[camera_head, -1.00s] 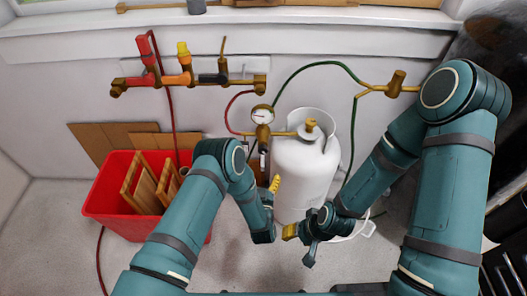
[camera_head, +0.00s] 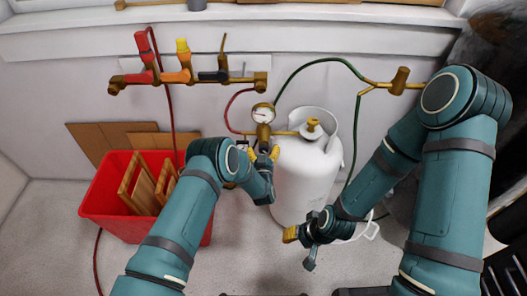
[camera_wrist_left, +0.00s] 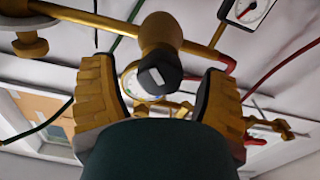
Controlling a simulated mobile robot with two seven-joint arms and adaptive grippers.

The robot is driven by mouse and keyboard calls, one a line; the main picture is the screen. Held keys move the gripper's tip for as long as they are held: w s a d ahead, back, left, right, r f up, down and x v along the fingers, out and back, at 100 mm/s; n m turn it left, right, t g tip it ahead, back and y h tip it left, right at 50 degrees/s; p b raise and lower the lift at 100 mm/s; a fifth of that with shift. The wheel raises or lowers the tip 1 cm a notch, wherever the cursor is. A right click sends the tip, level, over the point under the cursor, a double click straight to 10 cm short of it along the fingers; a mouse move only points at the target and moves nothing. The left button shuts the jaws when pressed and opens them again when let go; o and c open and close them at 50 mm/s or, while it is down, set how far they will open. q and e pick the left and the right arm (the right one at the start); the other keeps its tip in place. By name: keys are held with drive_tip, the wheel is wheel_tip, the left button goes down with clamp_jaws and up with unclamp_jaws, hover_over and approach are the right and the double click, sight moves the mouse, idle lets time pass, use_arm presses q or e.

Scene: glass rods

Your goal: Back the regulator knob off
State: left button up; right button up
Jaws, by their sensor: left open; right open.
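The brass regulator (camera_head: 263,132) sits beside the gas cylinder's valve, under a round white gauge (camera_head: 263,113). Its black knob (camera_wrist_left: 158,76) hangs from a brass body in the left wrist view and has a small pale mark on its end. My left gripper (camera_head: 264,154) is open just below the regulator. In the left wrist view its yellow ribbed fingers stand on either side of the knob, with visible gaps. The knob is mostly hidden in the head view. My right gripper (camera_head: 299,250) is open and empty, low in front of the cylinder.
The white cylinder (camera_head: 300,185) stands right of my left gripper. Green hose (camera_head: 310,63) and red hose (camera_head: 234,101) run near the regulator. A valve manifold (camera_head: 185,78) is on the wall. A red crate (camera_head: 105,205) with wooden pieces stands at left.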

use_arm(q)
drive_tip(key=c, duration=1.2)
drive_tip(key=shift+n, duration=0.4)
drive_tip(key=n, duration=0.4)
drive_tip(key=shift+a, duration=0.1)
drive_tip(key=n, duration=0.4)
drive_tip(key=shift+n, duration=0.4)
drive_tip(key=o, duration=1.2)
drive_tip(key=shift+f, duration=0.1)
